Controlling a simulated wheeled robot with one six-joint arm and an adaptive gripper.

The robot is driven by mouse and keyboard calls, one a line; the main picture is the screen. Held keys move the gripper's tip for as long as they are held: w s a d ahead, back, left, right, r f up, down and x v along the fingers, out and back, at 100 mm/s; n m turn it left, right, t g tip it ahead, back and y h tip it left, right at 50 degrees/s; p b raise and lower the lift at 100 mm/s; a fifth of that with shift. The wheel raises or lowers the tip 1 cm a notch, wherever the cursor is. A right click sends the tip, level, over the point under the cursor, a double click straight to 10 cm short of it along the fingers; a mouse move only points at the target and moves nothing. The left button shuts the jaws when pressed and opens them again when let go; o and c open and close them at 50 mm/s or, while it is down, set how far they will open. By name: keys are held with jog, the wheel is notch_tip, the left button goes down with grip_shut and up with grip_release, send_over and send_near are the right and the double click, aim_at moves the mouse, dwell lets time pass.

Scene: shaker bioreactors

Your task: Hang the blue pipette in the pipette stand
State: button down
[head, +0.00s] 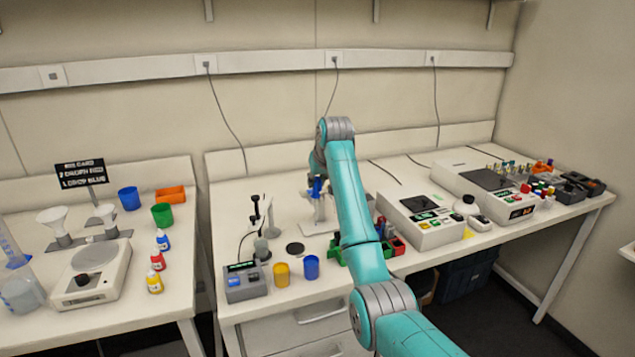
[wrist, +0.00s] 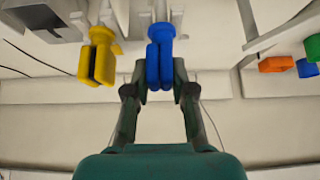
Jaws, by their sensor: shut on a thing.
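The blue pipette (wrist: 160,62) is between the two fingers of my gripper (wrist: 160,82) in the wrist view, and the fingers are closed on it. In the head view a small blue part of the pipette (head: 317,187) shows just left of my arm, above a white stand (head: 318,228). A yellow pipette (wrist: 97,60) is beside the blue one in the wrist view, apart from it, close to a pale grey holder (wrist: 72,15). Whether the blue pipette rests in a slot of the stand I cannot tell. My arm hides most of the gripper in the head view.
A second stand with dark parts (head: 262,215) is left of the pipette. A yellow cup (head: 282,274) and a blue cup (head: 312,267) stand in front. A white device (head: 420,222) is right of my arm.

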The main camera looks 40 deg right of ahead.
jog(key=shift+w+d, duration=0.15)
jog(key=shift+w, duration=0.4)
jog(key=shift+f, duration=0.45)
dwell(0.7)
jog(key=c, duration=0.9)
grip_release()
jog(key=shift+r, duration=3.5)
